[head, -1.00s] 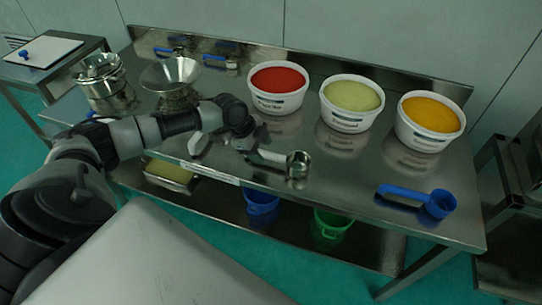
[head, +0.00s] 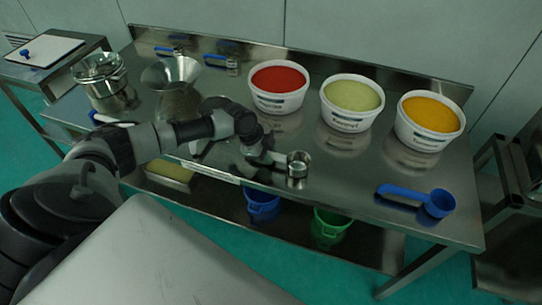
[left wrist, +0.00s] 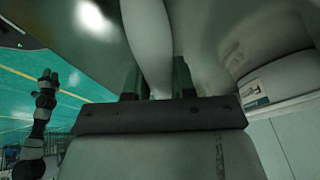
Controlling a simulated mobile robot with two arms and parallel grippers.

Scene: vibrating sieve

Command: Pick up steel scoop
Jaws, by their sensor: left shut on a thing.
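The steel scoop (head: 299,160) is a small shiny cup with a handle at the front middle of the steel table (head: 340,190) in the head view. My left gripper (head: 266,155) reaches it from the left and is shut on its handle, with the cup to the right of the fingers. In the left wrist view the pale handle (left wrist: 148,45) runs between the two dark fingers (left wrist: 156,85). Whether the cup touches the tabletop or is slightly above it is hard to tell.
White tubs of red (head: 278,86), pale green (head: 351,102) and orange (head: 430,120) material stand behind the scoop. A blue scoop (head: 437,204) lies at the right. A steel funnel (head: 171,73) and steel pot (head: 107,88) stand at the left. The front-right tabletop is mostly clear.

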